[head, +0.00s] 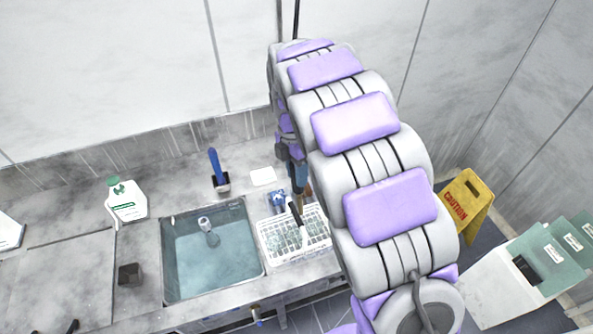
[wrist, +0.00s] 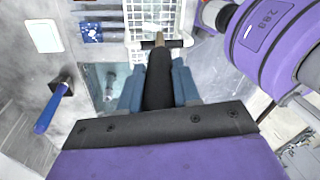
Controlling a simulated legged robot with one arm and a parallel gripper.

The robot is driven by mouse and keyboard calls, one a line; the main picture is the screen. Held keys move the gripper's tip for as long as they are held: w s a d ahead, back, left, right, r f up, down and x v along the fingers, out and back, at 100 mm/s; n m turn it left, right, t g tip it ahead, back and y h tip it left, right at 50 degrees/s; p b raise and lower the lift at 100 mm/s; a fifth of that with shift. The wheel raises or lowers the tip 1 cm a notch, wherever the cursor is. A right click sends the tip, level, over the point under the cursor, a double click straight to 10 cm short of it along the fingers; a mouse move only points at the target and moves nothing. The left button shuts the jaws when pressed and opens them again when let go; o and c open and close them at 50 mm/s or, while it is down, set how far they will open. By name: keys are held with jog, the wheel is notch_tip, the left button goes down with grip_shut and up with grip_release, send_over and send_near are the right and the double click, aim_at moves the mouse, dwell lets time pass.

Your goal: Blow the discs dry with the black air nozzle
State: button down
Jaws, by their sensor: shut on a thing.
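My gripper (wrist: 156,84) has blue-grey fingers and is shut on the black air nozzle (wrist: 158,72), whose slim tan tip points away from the wrist. In the head view my gripper (head: 297,178) is partly hidden by my arm, over the counter's back edge of the basket. A white wire basket (head: 268,246) stands right of the sink; it also shows in the wrist view (wrist: 133,38), beyond the nozzle. A dark, thin piece (head: 295,213) shows over the basket. I cannot make out the discs clearly in either view.
A water-filled sink (head: 200,265) lies left of the basket. A blue-handled brush (head: 215,168) stands in a dark holder behind it. A yellow caution sign (head: 467,209) stands right.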

jog(key=shift+r, duration=0.15)
jog(key=shift+r+p, duration=0.8)
jog(key=shift+r, duration=1.6)
jog(key=shift+a, duration=0.1)
jog(key=s+a+r+p, duration=0.3)
jog(key=a+r+p, duration=0.1)
jog(key=a, duration=0.3)
notch_tip(320, 180, down, 9)
jog(key=b, duration=0.2)
jog(key=shift+a, duration=0.2)
dwell(1.8)
